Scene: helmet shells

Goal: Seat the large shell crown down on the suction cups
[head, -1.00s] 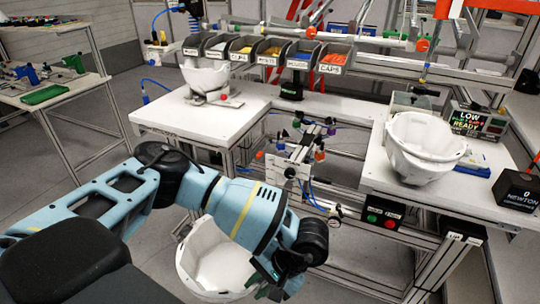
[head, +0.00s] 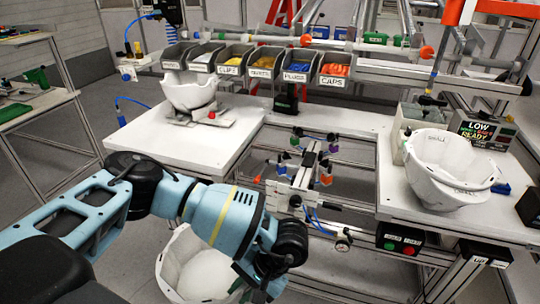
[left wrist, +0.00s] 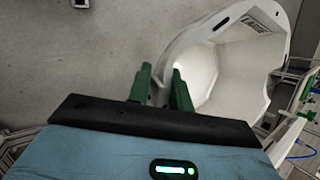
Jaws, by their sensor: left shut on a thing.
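The large shell (head: 200,272) is a white bowl, low in front of me in the head view, its open side up and tilted. In the left wrist view the shell (left wrist: 205,75) carries the word LARGE on its rim. My left gripper (left wrist: 160,88) is shut on the shell's edge with its green fingers. In the head view the gripper's tips (head: 262,292) are at the shell's right side, near the bottom edge. A fixture (head: 303,180) with several small coloured fittings, which look like suction cups, stands empty between the benches. My right gripper is out of view.
A white shell marked SMALL (head: 450,168) sits on the right bench (head: 400,195). Another white shell (head: 190,92) rests on a stand on the left bench (head: 150,140). Labelled parts bins (head: 262,62) line the back. A button box (head: 400,240) hangs below the right bench.

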